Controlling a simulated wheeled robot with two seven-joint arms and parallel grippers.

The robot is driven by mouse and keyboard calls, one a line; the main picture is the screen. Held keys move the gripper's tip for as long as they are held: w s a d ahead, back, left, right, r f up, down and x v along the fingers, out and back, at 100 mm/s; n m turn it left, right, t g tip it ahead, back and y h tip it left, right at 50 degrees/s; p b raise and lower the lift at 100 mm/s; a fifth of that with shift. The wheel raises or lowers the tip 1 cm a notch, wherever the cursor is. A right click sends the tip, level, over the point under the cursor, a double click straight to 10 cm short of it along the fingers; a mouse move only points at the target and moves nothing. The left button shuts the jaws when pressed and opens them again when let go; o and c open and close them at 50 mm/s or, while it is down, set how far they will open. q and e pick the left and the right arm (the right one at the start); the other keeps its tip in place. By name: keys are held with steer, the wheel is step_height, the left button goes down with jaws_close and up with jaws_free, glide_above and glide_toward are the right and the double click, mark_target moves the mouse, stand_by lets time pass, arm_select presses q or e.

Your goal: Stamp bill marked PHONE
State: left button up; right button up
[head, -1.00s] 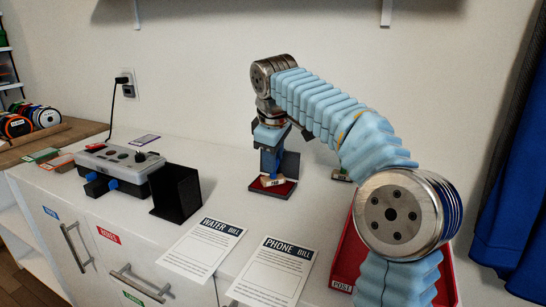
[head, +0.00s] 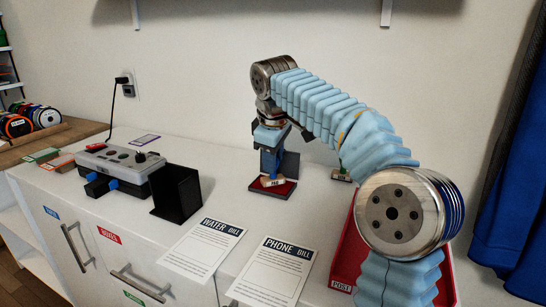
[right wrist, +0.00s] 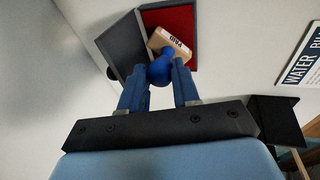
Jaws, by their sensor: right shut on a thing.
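The PHONE bill (head: 272,272), a white sheet with a dark header, lies flat at the counter's front, right of the WATER bill (head: 203,247). My right gripper (head: 270,164) is at the back of the counter, shut on the blue round handle of a wooden stamp (head: 273,182). In the right wrist view the fingers close on the knob of this stamp (right wrist: 171,46), whose label seems to read PAID. The stamp is at the open red ink pad (head: 287,189); I cannot tell whether it touches. The left gripper is out of view.
A grey device (head: 120,163) with knobs and a black holder (head: 176,193) stand left of the bills. A red POST tray (head: 345,262) is at the right, partly behind my arm. Another stamp (head: 342,174) is partly hidden by my arm. Counter between pad and bills is clear.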

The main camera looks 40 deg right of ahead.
steer(key=shift+f, duration=0.2)
step_height(320, 180, up, 3)
steer(key=p, duration=0.2)
steer(key=shift+f+p, duration=0.15)
steer(key=shift+p, duration=0.2)
steer(key=shift+w+r, duration=0.1)
steer(key=shift+r, duration=2.15)
steer(key=shift+a, duration=0.1)
